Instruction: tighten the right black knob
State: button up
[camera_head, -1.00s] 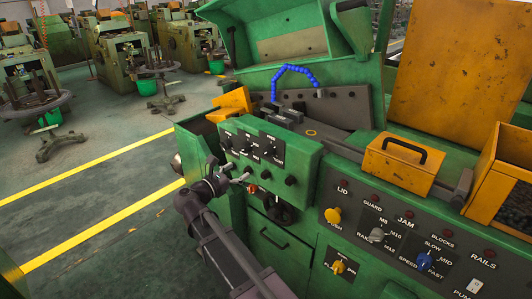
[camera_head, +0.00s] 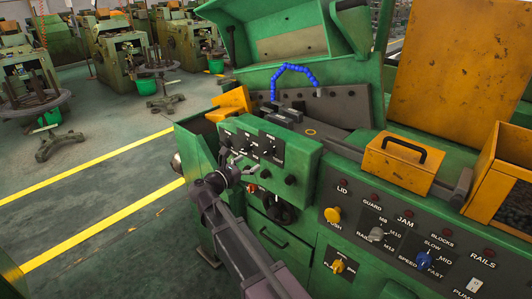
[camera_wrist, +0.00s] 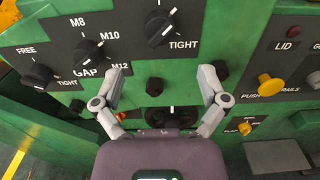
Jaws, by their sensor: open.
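The right black knob (camera_wrist: 160,28) is a pointer knob on the green control box, with TIGHT printed below it. It is upper middle in the wrist view and also shows in the head view (camera_head: 269,153). My gripper (camera_wrist: 161,74) is open and empty in front of the panel. Its two fingertips are wide apart, below the knob in the wrist view and clear of it. The middle GAP knob (camera_wrist: 88,52) and the left FREE/TIGHT knob (camera_wrist: 38,75) sit to its left.
Small black round knobs (camera_wrist: 155,86) (camera_wrist: 220,70) sit lower on the box. A black handwheel (camera_wrist: 170,115) is below them. To the right is a panel with a yellow push button (camera_head: 332,215). An orange box (camera_head: 400,165) stands above. Open floor lies left.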

aim_at(263, 154)
jog(key=x, duration=0.8)
jog(key=shift+w+d, duration=0.25)
jog(key=shift+w, duration=0.1)
jog(key=shift+c, duration=0.2)
jog(key=c, duration=1.1)
